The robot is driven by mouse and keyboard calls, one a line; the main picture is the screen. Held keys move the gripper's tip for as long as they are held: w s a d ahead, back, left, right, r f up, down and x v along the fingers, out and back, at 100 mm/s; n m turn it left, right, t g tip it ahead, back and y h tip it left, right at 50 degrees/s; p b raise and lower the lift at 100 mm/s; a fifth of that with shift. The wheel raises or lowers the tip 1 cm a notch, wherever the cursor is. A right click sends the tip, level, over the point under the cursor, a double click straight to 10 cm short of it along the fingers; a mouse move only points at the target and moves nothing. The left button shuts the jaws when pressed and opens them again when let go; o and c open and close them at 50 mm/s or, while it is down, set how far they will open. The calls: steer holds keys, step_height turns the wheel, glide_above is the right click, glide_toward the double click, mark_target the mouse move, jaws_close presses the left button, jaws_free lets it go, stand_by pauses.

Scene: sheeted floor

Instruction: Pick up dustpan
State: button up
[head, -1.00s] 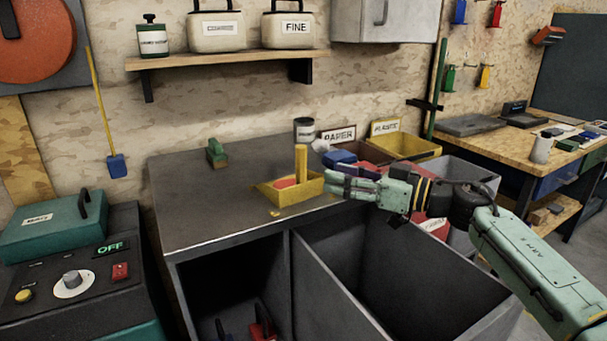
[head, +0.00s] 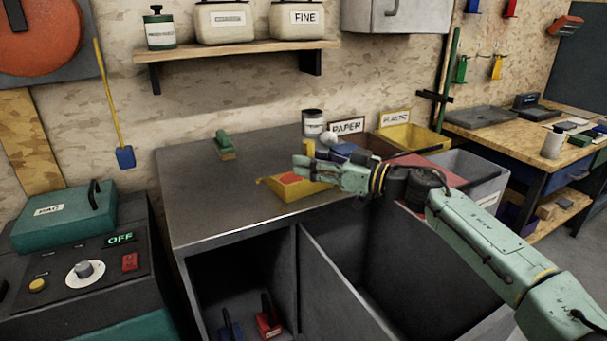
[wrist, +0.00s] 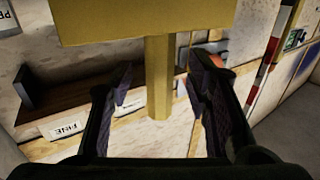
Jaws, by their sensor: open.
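The yellow dustpan (head: 290,190) rests on the grey bench top, with something red in its pan. Its upright handle is mostly hidden behind my gripper (head: 305,167) in the head view. My gripper reaches in from the right at handle height, above the pan. In the wrist view the yellow handle (wrist: 159,85) stands between the two dark fingers of my gripper (wrist: 160,80), and the pan fills the top. The fingers are apart, with gaps on both sides of the handle.
A green-topped brush or block (head: 224,145) and a labelled can (head: 312,123) stand towards the back of the bench. The yellow plastic bin (head: 410,138) is behind my arm. Open bays lie below the bench front. The bench's left part is clear.

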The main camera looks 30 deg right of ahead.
steer(key=shift+w+a, duration=0.25)
steer(key=shift+w, duration=0.3)
steer(key=shift+c, duration=0.4)
jaws_close()
